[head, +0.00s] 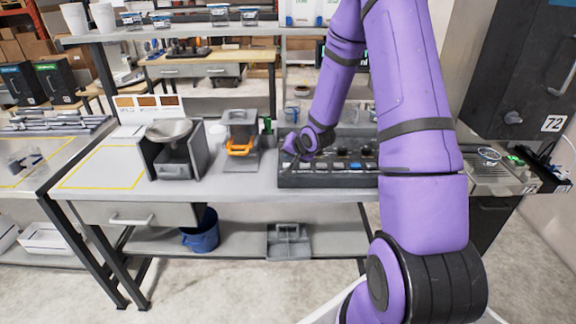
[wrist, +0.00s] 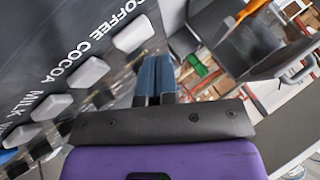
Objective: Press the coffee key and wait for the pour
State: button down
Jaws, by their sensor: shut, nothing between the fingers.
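In the wrist view a dark panel carries a row of pale grey keys, with the words COFFEE, COCOA and MILK in white. The coffee key (wrist: 133,34) is nearest the fingertips of my gripper (wrist: 154,60). My gripper is shut and empty, its two blue-grey fingers side by side just beside that key. I cannot tell whether they touch it. In the head view my wrist hangs over the left end of the dark key panel (head: 328,181); the fingertips are hidden there. No pour shows in either view.
Left of the panel on the bench stand a grey machine with an orange handle (head: 240,148) and a grey unit with a metal bowl (head: 170,130). A yellow-outlined area (head: 103,168) at the bench's left is clear. A blue bucket (head: 202,232) sits on the lower shelf.

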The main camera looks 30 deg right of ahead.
jog(key=shift+f, duration=0.2)
jog(key=shift+f, duration=0.25)
jog(key=shift+f, duration=0.45)
dwell(0.8)
jog(key=shift+r, duration=0.9)
jog(key=shift+r, duration=2.5)
